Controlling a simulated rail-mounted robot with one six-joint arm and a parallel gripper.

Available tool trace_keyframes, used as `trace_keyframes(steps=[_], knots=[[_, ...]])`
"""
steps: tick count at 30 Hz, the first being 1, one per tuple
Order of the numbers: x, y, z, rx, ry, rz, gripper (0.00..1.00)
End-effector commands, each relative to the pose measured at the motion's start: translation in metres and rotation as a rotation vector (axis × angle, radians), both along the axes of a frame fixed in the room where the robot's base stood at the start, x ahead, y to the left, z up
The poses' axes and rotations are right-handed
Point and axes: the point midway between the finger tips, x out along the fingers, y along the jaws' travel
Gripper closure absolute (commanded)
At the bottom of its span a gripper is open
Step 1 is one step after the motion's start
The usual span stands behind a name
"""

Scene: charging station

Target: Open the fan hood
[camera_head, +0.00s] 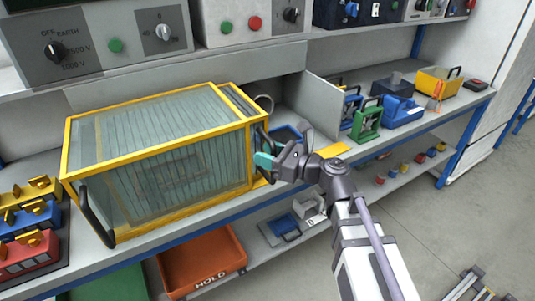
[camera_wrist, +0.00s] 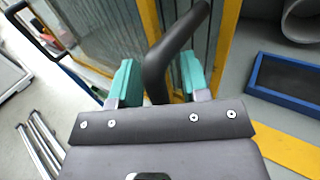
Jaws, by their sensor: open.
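The fan hood appears to be the large yellow-framed box with clear panels (camera_head: 160,125) on the workbench; it stands closed as far as I can see. Its yellow frame also shows in the wrist view (camera_wrist: 226,45). One black handle (camera_head: 95,215) is at its left front corner. Another black handle is at its right end and shows clearly in the wrist view (camera_wrist: 178,48). My gripper (camera_head: 265,161) is at that right-end handle. In the wrist view, the teal fingers of my open gripper (camera_wrist: 158,80) stand on either side of the handle. Contact with it cannot be told.
A blue tray (camera_wrist: 285,88) lies right of the hood. Control boxes with knobs (camera_head: 110,40) stand on the shelf above. Green (camera_head: 366,122) and blue (camera_head: 398,110) holders are farther right. An orange bin marked HOLD (camera_head: 205,262) is below.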

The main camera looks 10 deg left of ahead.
Motion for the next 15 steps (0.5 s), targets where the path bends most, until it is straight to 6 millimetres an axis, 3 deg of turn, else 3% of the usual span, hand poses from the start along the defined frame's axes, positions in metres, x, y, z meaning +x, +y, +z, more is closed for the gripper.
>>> trace_keyframes(steps=[7, 15], knots=[[-0.004, -0.012, 0.000, 0.000, 0.000, -0.003, 0.58], [-0.025, -0.075, 0.000, 0.000, 0.000, -0.005, 0.58]])
